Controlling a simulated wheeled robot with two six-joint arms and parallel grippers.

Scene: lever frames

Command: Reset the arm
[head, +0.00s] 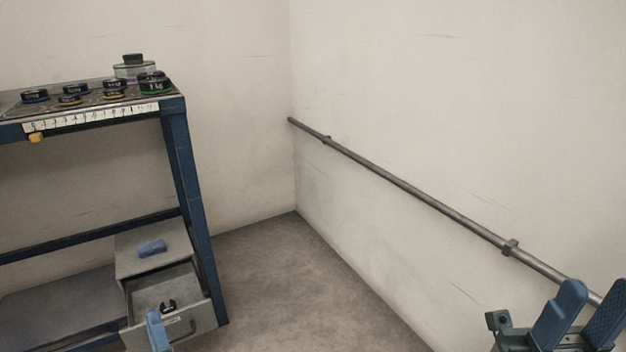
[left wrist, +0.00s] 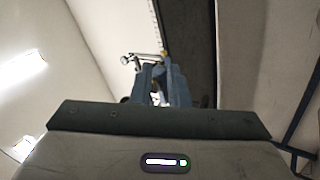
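The gripper is clear of the bench and appears in front of the wall rail's near end.
A blue-framed bench (head: 183,180) at left bears several dark round weights (head: 115,85) and a jar (head: 134,71). Below, a grey drawer unit (head: 180,305) stands open. A blue piece (head: 157,330) shows before it. A metal rail (head: 420,192) runs along the right wall. Floor between is clear.

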